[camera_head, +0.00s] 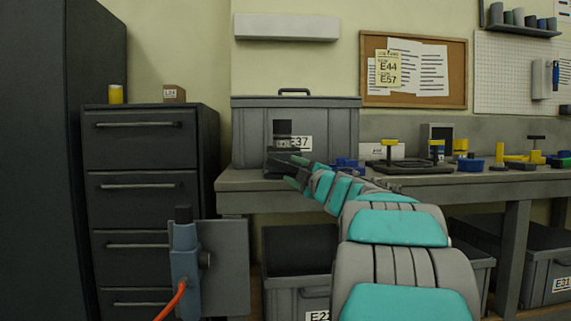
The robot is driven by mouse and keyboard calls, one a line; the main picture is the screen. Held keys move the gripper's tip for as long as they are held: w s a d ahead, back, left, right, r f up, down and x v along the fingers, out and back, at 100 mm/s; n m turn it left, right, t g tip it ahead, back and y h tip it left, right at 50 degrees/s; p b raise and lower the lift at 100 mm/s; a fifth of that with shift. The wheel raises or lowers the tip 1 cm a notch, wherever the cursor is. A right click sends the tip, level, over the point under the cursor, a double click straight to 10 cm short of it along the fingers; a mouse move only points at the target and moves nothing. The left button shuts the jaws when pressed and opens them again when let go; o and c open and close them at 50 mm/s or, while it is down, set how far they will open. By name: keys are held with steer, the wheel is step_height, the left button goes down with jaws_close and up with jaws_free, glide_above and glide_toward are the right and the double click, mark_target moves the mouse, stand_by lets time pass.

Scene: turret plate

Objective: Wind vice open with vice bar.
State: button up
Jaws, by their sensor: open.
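My arm reaches from the lower right to the left end of the workbench (240,183). My gripper (294,172) is open, with its dark, green-edged fingers pointing left at the front edge of the bench top. A dark grey block-like thing (282,140) stands just beyond the fingertips; it may be the vice, but its shape is unclear. I cannot tell whether the fingers touch it. A low blue thing (346,163) lies right of my gripper, partly behind my arm. I cannot make out the vice bar for certain.
A grey lidded bin (250,115) labelled E37 stands behind the gripper. Yellow, blue and black tools (515,158) fill the bench's right side. A drawer cabinet (140,212) stands left. A blue-grey device (185,265) with an orange cable stands in front. Open bins (300,278) sit below.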

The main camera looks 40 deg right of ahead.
steer(key=x, duration=0.6)
jaws_close()
stand_by(0.4)
steer(key=shift+r, duration=0.1)
